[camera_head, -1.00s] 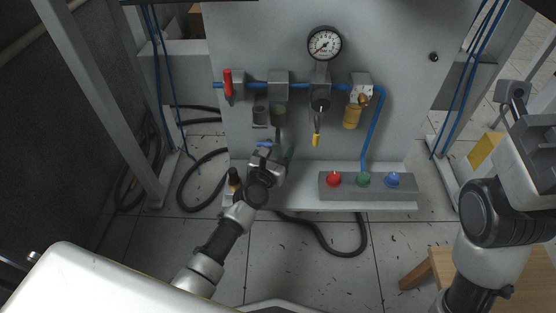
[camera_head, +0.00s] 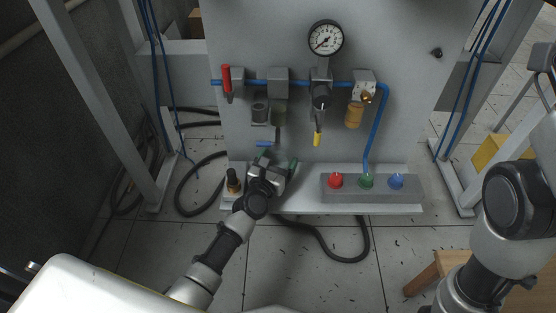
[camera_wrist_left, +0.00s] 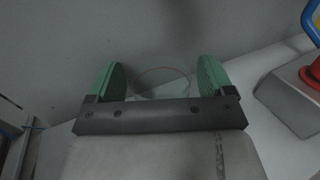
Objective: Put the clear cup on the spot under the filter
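The clear cup (camera_wrist_left: 162,84) shows in the left wrist view as a faint, thin-rimmed outline. It stands between the green fingers of my left gripper (camera_wrist_left: 160,75), with a narrow gap at each side, so the gripper looks open around it. In the head view my left gripper (camera_head: 279,161) is low over the shelf, in front of the panel. I cannot make out the cup there. The filter (camera_head: 279,85) is the grey block on the blue pipe, with a dark bowl below it. The gripper hides the shelf beneath. My right gripper is out of view.
A grey box with red, green and blue buttons (camera_head: 370,188) sits on the shelf (camera_head: 310,207) right of my gripper. A small black and brass part (camera_head: 233,182) stands at its left. A gauge (camera_head: 326,38) and a red-handled valve (camera_head: 227,82) are on the panel.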

